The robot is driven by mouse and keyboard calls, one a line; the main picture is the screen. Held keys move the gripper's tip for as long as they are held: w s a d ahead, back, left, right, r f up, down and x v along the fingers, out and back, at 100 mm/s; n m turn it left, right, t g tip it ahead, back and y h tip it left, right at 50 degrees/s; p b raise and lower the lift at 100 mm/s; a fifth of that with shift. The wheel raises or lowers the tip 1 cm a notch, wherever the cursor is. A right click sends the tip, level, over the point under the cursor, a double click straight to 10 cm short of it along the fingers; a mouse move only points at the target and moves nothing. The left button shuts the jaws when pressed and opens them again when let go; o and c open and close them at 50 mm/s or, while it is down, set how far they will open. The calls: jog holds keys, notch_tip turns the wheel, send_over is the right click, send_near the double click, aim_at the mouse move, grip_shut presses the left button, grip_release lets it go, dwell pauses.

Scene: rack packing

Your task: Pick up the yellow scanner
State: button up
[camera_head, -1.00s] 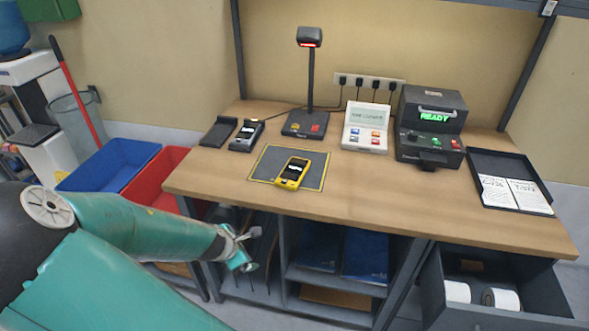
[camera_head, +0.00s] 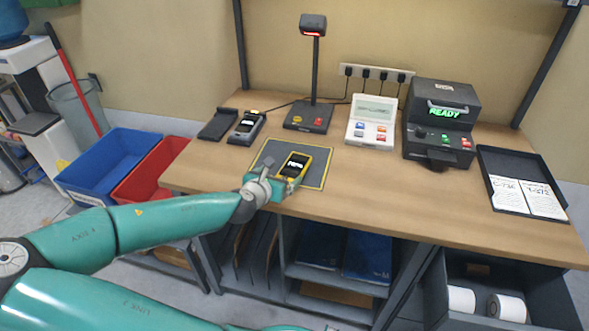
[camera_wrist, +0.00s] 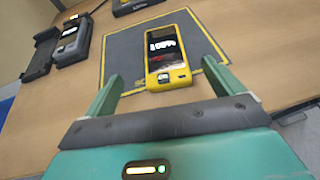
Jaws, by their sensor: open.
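The yellow scanner (camera_head: 294,165) lies flat, screen up, on a dark grey mat with a yellow border (camera_head: 318,182) near the table's front edge. In the wrist view the scanner (camera_wrist: 168,50) lies ahead of my gripper (camera_wrist: 166,90), roughly between the lines of its two fingers. My gripper is open and empty, with a finger to each side. In the head view my gripper (camera_head: 277,180) is at the front of the mat, close to the scanner, and hides part of the mat. I cannot tell whether a finger touches the scanner.
A grey handheld device in a cradle (camera_head: 247,126) and an empty cradle (camera_head: 218,124) stand left of the mat. A lamp-like stand (camera_head: 310,115), a white keypad device (camera_head: 371,122) and a black printer-like box (camera_head: 440,125) stand behind. The table's right front (camera_head: 430,205) is clear.

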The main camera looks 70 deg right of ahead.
aim_at(293, 169)
jog(key=x, duration=0.4)
jog(key=shift+s+d+f, duration=0.1)
jog(key=shift+x, duration=2.65)
jog(key=shift+s+f, duration=0.15)
jog(key=shift+f, duration=0.05)
jog(key=c, duration=1.2)
jog(key=shift+r, duration=0.25)
